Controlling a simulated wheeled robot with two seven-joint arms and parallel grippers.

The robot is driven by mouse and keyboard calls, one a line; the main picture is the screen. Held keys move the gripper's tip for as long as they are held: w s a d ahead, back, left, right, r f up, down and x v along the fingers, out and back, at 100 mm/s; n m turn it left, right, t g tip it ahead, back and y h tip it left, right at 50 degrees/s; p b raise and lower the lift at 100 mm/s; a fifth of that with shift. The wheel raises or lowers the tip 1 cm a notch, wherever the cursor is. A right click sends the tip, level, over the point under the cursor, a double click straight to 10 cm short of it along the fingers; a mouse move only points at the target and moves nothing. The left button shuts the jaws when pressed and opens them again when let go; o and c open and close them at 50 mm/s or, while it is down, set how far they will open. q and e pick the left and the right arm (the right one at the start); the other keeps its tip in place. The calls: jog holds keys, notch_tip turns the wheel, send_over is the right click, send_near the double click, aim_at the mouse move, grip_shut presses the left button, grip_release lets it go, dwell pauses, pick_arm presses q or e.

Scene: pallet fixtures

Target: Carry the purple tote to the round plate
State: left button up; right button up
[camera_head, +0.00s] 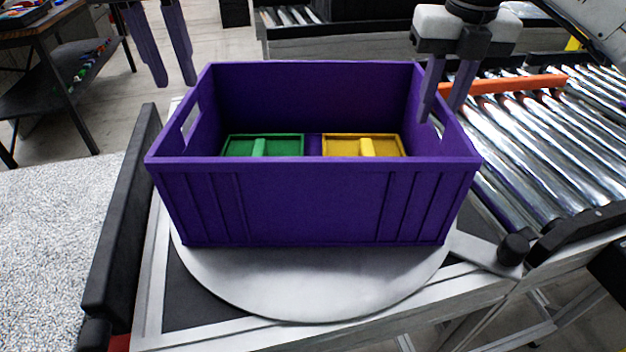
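The purple tote (315,205) sits upright on the pale round plate (315,290), whose front part shows below it. A green piece (262,146) and a yellow piece (362,146) lie inside the tote. My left gripper (175,84) is open and empty, up and to the left of the tote, clear of it. My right gripper (441,114) is at the tote's right wall, its fingers apart, one on the inner side and one on the outer side of the rim. I cannot tell whether they touch the wall. The tote hides the plate's back part.
A roller conveyor (545,140) with an orange bar (503,85) lies to the right. A black rail (122,220) stands at the left of the plate. A dark shelf table (55,85) is at the far left. Another conveyor (300,25) is behind.

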jog(key=r, duration=0.5)
jog(key=s+r, duration=0.1)
jog(key=r, duration=0.2)
jog(key=shift+r, duration=0.3)
jog(key=shift+f, duration=0.1)
